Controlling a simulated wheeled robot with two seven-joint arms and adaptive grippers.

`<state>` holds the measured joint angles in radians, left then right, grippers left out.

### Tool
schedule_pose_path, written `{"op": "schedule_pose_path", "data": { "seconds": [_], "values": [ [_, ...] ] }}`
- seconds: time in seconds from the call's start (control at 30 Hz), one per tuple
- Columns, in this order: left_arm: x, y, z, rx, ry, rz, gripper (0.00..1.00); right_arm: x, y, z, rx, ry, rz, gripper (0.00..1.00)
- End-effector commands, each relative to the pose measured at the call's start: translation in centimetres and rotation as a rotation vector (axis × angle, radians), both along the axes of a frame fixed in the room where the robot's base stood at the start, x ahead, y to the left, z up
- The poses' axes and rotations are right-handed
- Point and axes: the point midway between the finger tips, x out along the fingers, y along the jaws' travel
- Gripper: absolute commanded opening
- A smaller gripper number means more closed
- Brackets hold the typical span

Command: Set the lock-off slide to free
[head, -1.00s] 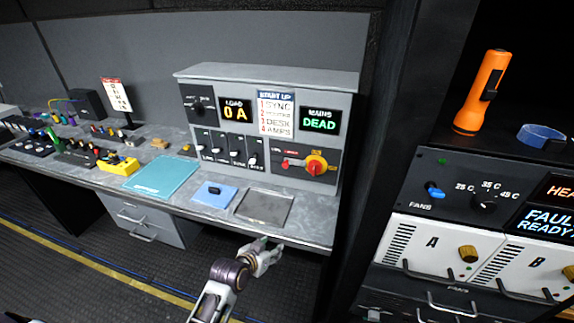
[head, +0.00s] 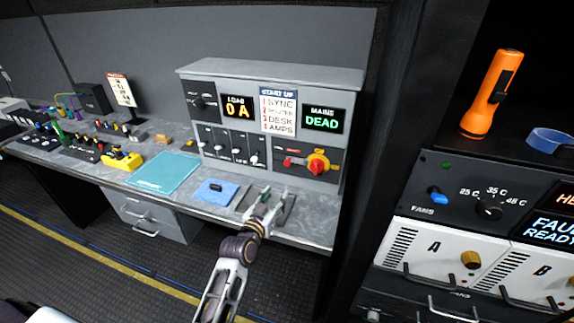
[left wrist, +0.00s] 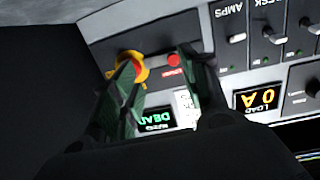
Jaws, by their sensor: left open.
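The lock-off slide appears to be the small red knob (head: 288,162) beside the red rotary switch (head: 317,164) on its yellow plate, low on the right of the grey power panel. In the left wrist view, upside down, the red knob (left wrist: 173,60) shows between my fingertips, right of the rotary switch (left wrist: 136,67), which a finger partly covers. The slide's lettering is too small to read. My left gripper (head: 267,197) is open and empty above the desk, in front of and below the slide, apart from it. My right gripper is not in view.
The panel also carries several small switches (head: 234,150) and a display reading MAINS DEAD (head: 323,118). A blue pad (head: 215,192) and a teal folder (head: 165,172) lie on the desk. A dark rack with an orange torch (head: 492,95) stands at the right.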

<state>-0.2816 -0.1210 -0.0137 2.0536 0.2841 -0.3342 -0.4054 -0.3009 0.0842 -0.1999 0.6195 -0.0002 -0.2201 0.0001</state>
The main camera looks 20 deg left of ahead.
Motion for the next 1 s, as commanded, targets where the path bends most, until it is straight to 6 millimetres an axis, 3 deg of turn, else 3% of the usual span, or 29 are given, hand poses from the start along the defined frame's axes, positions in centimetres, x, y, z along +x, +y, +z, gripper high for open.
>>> {"op": "schedule_pose_path", "data": {
  "seconds": [0.23, 0.73, 1.0],
  "values": [
    [1.1, 1.0, 2.4, -0.011, -0.104, 0.050, 0.45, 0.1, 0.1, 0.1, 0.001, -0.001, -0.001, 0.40],
    [1.3, 1.0, 2.5, -0.012, -0.109, 0.052, 0.45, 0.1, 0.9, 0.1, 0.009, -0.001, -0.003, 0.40],
    [2.5, 1.0, 2.6, -0.012, -0.109, 0.052, 0.45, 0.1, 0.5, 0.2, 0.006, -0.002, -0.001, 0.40]
  ]
}}
